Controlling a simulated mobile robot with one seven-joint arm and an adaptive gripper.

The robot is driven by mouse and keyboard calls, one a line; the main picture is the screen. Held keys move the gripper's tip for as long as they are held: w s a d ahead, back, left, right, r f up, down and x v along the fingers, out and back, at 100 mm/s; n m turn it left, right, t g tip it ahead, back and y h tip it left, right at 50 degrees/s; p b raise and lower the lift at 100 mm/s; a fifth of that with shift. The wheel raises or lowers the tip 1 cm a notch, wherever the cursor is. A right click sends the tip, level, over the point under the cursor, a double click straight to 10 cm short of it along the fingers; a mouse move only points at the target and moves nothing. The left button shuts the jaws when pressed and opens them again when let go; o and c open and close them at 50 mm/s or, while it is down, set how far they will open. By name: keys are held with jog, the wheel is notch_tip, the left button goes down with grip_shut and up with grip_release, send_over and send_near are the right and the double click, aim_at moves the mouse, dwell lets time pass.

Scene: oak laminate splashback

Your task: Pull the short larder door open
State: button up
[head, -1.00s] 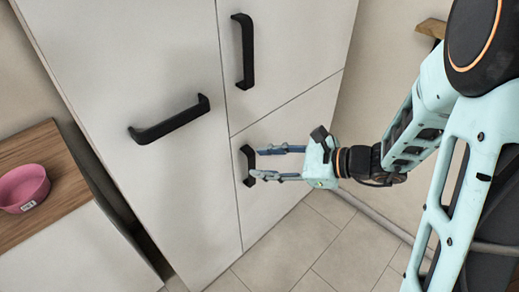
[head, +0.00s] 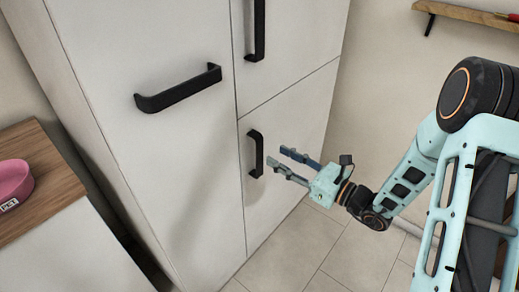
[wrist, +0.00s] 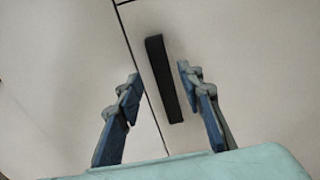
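The short larder door (head: 290,150) is the lower right white panel of the tall cabinet, and it looks shut. Its black upright bar handle (head: 256,153) is near the door's left edge. My gripper (head: 275,160) is open, a little to the right of and in front of this handle, apart from it in the head view. In the wrist view the handle (wrist: 164,78) lies ahead between the two open blue fingers (wrist: 158,82), closer to the right one. Nothing is held.
A tall door with a slanting black handle (head: 178,88) is left of the short door. An upper door has another black handle (head: 255,28). A wooden counter (head: 45,185) with a pink pet bowl (head: 12,183) is at left. Tiled floor (head: 290,245) is clear below.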

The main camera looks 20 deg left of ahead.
aim_at(261, 147)
jog(key=b+x, duration=0.1)
jog(key=x, duration=0.7)
grip_shut()
